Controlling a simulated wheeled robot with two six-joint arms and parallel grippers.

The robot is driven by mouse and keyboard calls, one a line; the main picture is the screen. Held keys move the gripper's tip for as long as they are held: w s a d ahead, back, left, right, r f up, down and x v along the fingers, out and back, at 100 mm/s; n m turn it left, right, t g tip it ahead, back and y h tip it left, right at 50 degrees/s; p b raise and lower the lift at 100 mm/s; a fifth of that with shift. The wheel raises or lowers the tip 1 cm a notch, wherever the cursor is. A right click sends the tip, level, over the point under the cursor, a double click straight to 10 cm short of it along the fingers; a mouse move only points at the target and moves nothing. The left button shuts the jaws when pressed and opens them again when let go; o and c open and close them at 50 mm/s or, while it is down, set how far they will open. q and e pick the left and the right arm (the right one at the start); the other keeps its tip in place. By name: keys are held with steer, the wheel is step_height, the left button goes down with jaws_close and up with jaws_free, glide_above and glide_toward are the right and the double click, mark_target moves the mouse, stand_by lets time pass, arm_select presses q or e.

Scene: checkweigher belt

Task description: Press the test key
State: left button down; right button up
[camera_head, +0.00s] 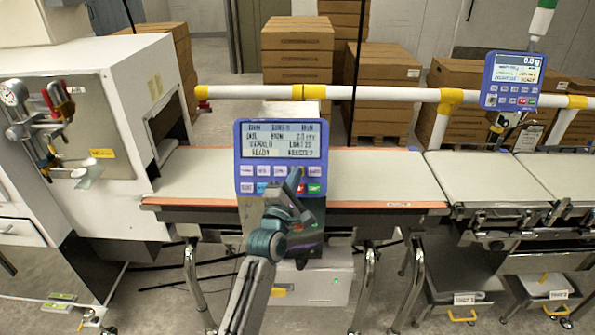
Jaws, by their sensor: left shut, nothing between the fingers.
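A blue control panel (243,140) with a lit display (284,140) faces me in front of the belt. Two rows of keys sit below the display, mostly white, with a blue, a red and a green one in the lower row. I cannot read the key labels, so I cannot tell which is the test key. My left gripper (295,176) is shut and empty, with its tip at the right part of the upper key row. I cannot tell whether it touches a key. The gripper and arm hide part of the lower keys. My right gripper is not in view.
The conveyor belt (195,178) runs behind the panel. A white machine cabinet (135,75) stands at left. A white and yellow rail (390,95) crosses behind the belt. A second blue panel (513,80) stands at right.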

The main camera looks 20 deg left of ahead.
arm_select(q)
steer(key=shift+w+a+f, duration=0.1)
steer(key=shift+w+f, duration=0.1)
steer(key=shift+w, duration=0.15)
stand_by(0.8)
steer(key=shift+s, duration=0.1)
steer(key=shift+s+d+r+p, duration=0.2)
steer(key=shift+s+r+p, duration=0.2)
steer(key=shift+s, duration=0.25)
steer(key=s, duration=0.1)
steer(key=s+r+p, duration=0.1)
steer(key=s+d+r+p, duration=0.1)
steer(key=s, duration=0.1)
steer(key=shift+s+d+r, duration=0.1)
stand_by(0.3)
